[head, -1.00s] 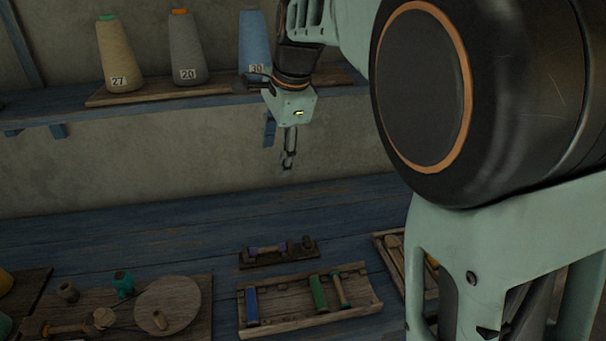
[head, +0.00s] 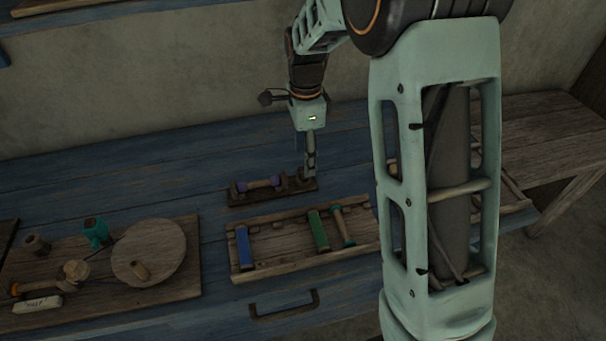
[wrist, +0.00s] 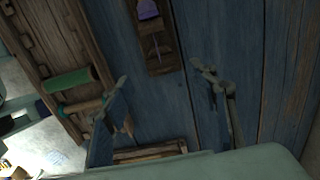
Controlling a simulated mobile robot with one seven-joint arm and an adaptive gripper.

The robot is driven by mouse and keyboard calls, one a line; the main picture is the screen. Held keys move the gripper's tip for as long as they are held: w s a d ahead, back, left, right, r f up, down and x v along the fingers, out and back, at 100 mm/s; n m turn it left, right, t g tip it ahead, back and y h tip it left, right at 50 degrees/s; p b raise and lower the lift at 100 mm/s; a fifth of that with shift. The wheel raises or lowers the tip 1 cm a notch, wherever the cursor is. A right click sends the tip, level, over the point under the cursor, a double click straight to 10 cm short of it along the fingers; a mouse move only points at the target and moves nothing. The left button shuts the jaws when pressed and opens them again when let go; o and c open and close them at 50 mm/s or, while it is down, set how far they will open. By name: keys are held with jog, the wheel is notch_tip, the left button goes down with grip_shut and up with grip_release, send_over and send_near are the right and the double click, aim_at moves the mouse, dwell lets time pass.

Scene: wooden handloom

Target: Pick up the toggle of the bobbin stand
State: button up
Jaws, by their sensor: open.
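The bobbin stand (head: 240,199) is a small dark wooden base on the blue bench, with a purple bobbin (head: 262,184) lying along it. A small dark upright piece (head: 284,181) near its right end may be the toggle; I cannot tell for sure. My gripper (head: 310,174) points down at the right end of the stand, with the piece just left of it in the head view. In the wrist view the stand (wrist: 166,64) and purple bobbin (wrist: 148,9) show at the top, beyond my open, empty fingers (wrist: 166,84). Contact with the stand cannot be judged.
A wooden tray (head: 282,229) with blue and green bobbins lies in front of the stand. A board (head: 190,283) with a round disc (head: 149,252) and small spools is at the left. The blue bench (head: 130,177) is clear behind the stand.

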aim_at(303, 176)
notch_tip(303, 176, down, 5)
jog(key=shift+w+a+f, duration=0.1)
jog(key=shift+c, duration=0.7)
jog(key=c, duration=0.7)
